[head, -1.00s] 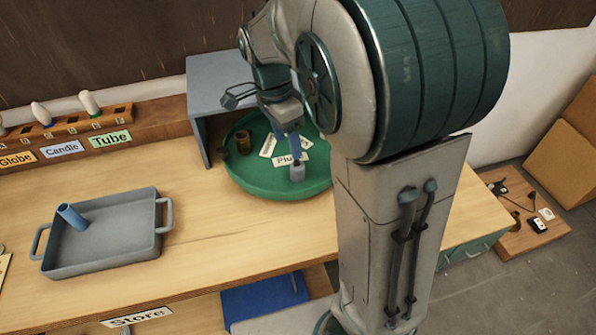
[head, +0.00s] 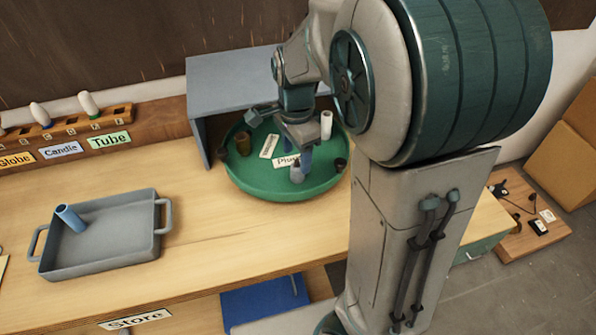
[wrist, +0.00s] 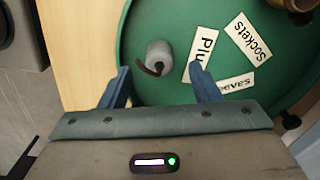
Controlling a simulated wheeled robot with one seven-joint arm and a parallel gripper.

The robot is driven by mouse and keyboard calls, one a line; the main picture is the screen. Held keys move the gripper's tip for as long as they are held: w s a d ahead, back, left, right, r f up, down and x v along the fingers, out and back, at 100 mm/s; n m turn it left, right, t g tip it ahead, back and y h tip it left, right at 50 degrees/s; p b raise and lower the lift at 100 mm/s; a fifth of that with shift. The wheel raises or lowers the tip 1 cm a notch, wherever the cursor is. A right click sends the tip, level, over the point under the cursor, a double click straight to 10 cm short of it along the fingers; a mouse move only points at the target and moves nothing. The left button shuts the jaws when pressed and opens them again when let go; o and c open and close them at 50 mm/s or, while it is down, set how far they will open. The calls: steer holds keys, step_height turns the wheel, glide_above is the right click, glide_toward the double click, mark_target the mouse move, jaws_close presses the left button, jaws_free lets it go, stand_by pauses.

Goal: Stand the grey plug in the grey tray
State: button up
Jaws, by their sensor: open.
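The grey plug (head: 297,174) stands on the green round tray, by the paper label reading "Plu…". In the wrist view the plug (wrist: 159,54) shows a dark curved cord or prong at its side. My gripper (wrist: 160,72) is open, its two blue fingers apart, with the plug in line with the gap and just beyond the fingertips. In the head view my gripper (head: 300,158) is right above the plug and partly hides it. The grey tray (head: 120,243) with two handles sits on the bench at left. A blue tube (head: 70,217) leans inside its left part.
The green round tray (head: 265,187) also holds a brown cup (head: 242,143), a white cylinder (head: 326,124) and small dark pieces. A grey shelf box (head: 235,80) overhangs its back. A rack of bulbs (head: 85,122) lines the wall. The bench between the trays is clear.

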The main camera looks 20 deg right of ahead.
mark_target(298, 165)
step_height(298, 165, down, 5)
steer(key=shift+d+r, duration=0.1)
steer(key=shift+d, duration=0.05)
steer(key=c, duration=1.1)
steer(key=shift+r, duration=0.1)
steer(key=shift+c, duration=0.2)
